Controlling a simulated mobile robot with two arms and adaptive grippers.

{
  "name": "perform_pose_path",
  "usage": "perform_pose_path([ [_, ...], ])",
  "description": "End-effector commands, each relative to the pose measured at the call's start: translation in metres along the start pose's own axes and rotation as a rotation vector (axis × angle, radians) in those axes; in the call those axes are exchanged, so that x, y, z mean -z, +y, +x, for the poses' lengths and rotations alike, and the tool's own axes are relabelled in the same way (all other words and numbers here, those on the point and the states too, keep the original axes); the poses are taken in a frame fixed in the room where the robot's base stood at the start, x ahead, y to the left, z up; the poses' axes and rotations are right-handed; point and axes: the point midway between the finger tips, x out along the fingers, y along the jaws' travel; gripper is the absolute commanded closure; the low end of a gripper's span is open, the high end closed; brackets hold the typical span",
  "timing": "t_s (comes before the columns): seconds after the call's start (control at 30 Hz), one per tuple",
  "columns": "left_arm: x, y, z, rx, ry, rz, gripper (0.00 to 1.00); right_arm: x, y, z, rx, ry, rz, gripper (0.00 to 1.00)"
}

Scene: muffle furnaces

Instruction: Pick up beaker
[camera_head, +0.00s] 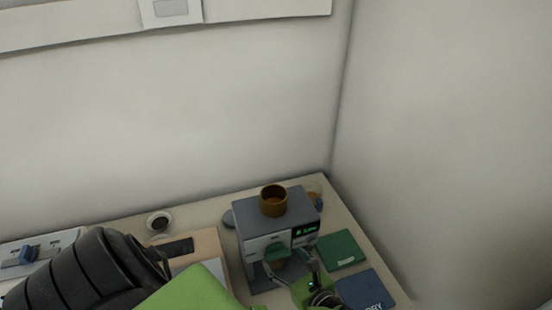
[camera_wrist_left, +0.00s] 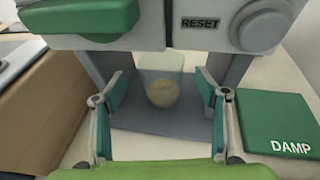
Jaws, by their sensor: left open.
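A clear beaker (camera_wrist_left: 163,82) with tan contents stands upright in the open bay of a grey machine, on its grey base (camera_wrist_left: 160,143), in the left wrist view. The machine (camera_head: 262,222) stands near the table's corner in the head view, where the bay beaker is not clearly visible. My left gripper (camera_wrist_left: 160,95) is open, with its green-padded fingers to the left and right of the beaker, apart from it. How deep the beaker sits between the fingers is unclear. In the head view, this gripper (camera_head: 290,268) is at the machine's front. My right gripper is not in view.
A brown cup (camera_head: 273,201) sits on top of the machine. A green pad marked DAMP (camera_wrist_left: 275,125) lies right of the bay, with a blue pad (camera_head: 367,290) nearer. A small round container (camera_head: 159,221) stands at the left. Walls close off the back and right.

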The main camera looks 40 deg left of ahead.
Motion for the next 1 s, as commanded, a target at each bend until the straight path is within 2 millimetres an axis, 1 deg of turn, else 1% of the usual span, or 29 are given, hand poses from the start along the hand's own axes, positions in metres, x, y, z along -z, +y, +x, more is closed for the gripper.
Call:
perform_pose_path([
  [0.13, -0.002, 0.000, 0.009, -0.001, -0.001, 0.000, 0.33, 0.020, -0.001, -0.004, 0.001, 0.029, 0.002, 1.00],
  [0.2, -0.003, 0.000, 0.019, -0.003, -0.002, 0.002, 0.33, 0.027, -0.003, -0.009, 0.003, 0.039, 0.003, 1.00],
  [0.27, -0.004, -0.001, 0.028, -0.003, -0.003, 0.002, 0.33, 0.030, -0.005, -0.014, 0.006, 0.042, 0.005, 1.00],
  [0.4, -0.002, -0.002, 0.048, -0.001, 0.000, 0.001, 0.33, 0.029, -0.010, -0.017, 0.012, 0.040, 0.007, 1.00],
  [0.5, -0.001, -0.002, 0.055, 0.000, 0.001, 0.001, 0.33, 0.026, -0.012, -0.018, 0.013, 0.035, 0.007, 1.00],
  [0.73, 0.000, -0.002, 0.056, 0.000, 0.002, 0.000, 0.33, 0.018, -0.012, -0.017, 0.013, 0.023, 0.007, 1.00],
  [0.77, 0.000, -0.002, 0.056, 0.001, 0.002, 0.000, 0.41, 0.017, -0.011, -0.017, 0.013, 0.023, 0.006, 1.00],
  [0.8, 0.000, -0.002, 0.056, 0.001, 0.002, 0.000, 0.51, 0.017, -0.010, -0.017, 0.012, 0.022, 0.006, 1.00],
  [0.87, 0.000, -0.002, 0.056, 0.000, 0.002, 0.000, 0.67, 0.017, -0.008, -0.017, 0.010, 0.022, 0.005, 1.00],
  [0.9, 0.000, -0.002, 0.056, 0.000, 0.002, 0.000, 0.77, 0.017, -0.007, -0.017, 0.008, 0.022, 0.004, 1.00],
  [0.97, 0.000, -0.002, 0.056, 0.000, 0.002, 0.000, 0.78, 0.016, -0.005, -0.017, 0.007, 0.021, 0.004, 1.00],
  [1.0, 0.000, -0.002, 0.056, 0.000, 0.001, 0.000, 0.81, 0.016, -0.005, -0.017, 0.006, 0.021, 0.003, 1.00],
])
